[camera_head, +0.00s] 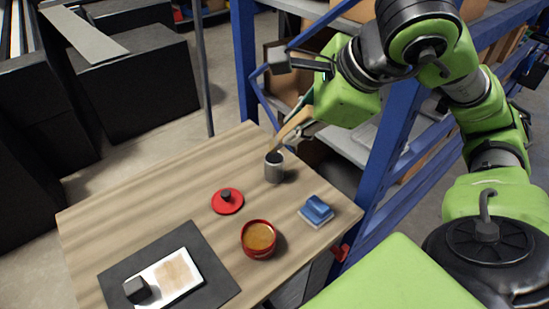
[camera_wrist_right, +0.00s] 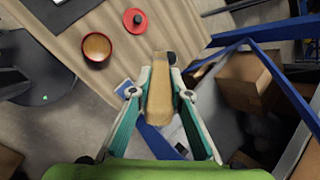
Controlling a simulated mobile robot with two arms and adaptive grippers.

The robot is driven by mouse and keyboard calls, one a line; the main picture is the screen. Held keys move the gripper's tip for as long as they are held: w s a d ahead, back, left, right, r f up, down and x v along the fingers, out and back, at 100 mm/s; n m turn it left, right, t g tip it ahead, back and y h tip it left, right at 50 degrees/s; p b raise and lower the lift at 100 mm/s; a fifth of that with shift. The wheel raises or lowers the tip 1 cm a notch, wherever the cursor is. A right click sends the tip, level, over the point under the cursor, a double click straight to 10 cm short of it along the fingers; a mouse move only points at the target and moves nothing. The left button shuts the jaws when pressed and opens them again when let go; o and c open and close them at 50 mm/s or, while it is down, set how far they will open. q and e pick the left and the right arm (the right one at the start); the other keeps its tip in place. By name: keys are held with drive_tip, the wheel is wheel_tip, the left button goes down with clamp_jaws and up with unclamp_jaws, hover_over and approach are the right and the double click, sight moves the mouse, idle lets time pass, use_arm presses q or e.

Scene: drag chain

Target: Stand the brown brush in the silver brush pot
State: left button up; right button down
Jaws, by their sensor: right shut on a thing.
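The brown brush (camera_head: 290,129) is in my right gripper (camera_head: 307,112), tilted, with its lower end down to the left at the mouth of the silver brush pot (camera_head: 274,172). The pot stands upright near the table's far edge. I cannot tell whether the brush's tip is inside the mouth or just above it. In the right wrist view the brush (camera_wrist_right: 160,100) lies between the two fingers of the gripper (camera_wrist_right: 160,93), and the pot's dark opening (camera_wrist_right: 170,58) shows beyond its end. My left gripper is not in view.
On the wooden table (camera_head: 130,200) are a red lid (camera_head: 228,201) with a black knob, a red bowl (camera_head: 259,240) with brownish contents, a blue block on a pale base (camera_head: 317,211), and a dark mat (camera_head: 215,282) with a white sheet. A blue shelf frame (camera_head: 392,150) stands close at the right.

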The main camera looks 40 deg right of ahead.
drive_tip(key=shift+w+d+f+p, duration=0.1)
drive_tip(key=shift+w+d+p, duration=0.2)
drive_tip(key=shift+w+p, duration=0.35)
drive_tip(key=w+d+f+p, duration=0.3)
drive_tip(key=w+d+f, duration=0.2)
drive_tip(key=w+f, duration=0.6)
drive_tip(key=shift+f, duration=0.8)
drive_tip(key=shift+a, duration=0.1)
drive_tip(key=shift+f+b, duration=0.4)
drive_tip(key=shift+f, duration=0.05)
drive_tip(key=c, duration=1.9)
unclamp_jaws()
drive_tip(key=shift+r, duration=0.1)
